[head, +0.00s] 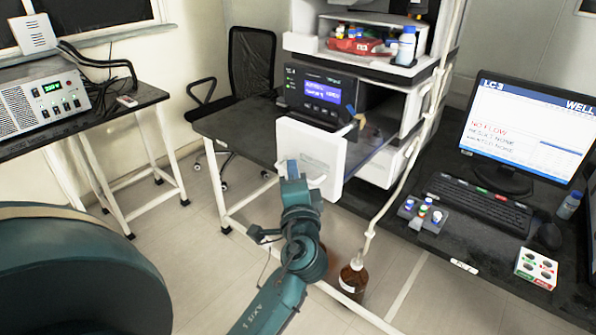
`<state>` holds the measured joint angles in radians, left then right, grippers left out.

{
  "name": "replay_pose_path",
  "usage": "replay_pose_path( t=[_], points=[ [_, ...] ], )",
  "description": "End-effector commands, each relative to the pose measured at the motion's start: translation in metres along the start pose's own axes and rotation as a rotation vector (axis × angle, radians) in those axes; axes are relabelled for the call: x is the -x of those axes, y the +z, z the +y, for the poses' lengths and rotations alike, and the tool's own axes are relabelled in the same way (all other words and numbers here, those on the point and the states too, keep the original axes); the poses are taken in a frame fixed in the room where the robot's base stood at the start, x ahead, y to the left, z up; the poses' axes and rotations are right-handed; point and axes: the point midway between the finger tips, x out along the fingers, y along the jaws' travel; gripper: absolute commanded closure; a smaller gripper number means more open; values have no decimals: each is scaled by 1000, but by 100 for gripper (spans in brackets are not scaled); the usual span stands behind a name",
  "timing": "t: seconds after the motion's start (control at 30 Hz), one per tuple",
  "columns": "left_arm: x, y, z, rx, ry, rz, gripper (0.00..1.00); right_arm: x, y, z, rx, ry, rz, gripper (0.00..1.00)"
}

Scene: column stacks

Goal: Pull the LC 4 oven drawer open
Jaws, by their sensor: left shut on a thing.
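The white oven drawer front (318,150) stands out forward of the instrument stack, with a gap behind it and a dark bluish side running back to the stack. Its label is too small to read, so I cannot tell its number. My left gripper (294,181) is at the lower left of this front, shut on its pale handle (317,181); the jaws partly hide the handle. My right gripper is not in view.
The instrument stack (405,95) has a lit blue display (322,93). A brown bottle (353,278) stands low beside a hanging pale tube (385,205). The right bench holds a monitor (528,130), keyboard (478,203) and vial rack (424,214). A chair (250,65) stands behind.

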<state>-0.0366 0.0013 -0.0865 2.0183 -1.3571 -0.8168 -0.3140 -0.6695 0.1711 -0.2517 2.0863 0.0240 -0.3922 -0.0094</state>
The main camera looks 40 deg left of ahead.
Motion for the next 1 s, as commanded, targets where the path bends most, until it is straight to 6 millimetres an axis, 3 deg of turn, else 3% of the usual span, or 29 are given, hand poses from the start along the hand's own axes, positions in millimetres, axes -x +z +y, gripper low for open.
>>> replay_pose_path(
  t=[0.47,0.5,0.57,1.0],
  points=[
    [1,2,-2,0,-4,-2,100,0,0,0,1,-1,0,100],
    [1,2,-2,0,-4,-2,89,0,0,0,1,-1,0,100],
    [1,2,-2,0,-4,-2,84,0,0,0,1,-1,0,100],
    [-1,2,0,0,-1,1,83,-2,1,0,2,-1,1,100]
  ],
)
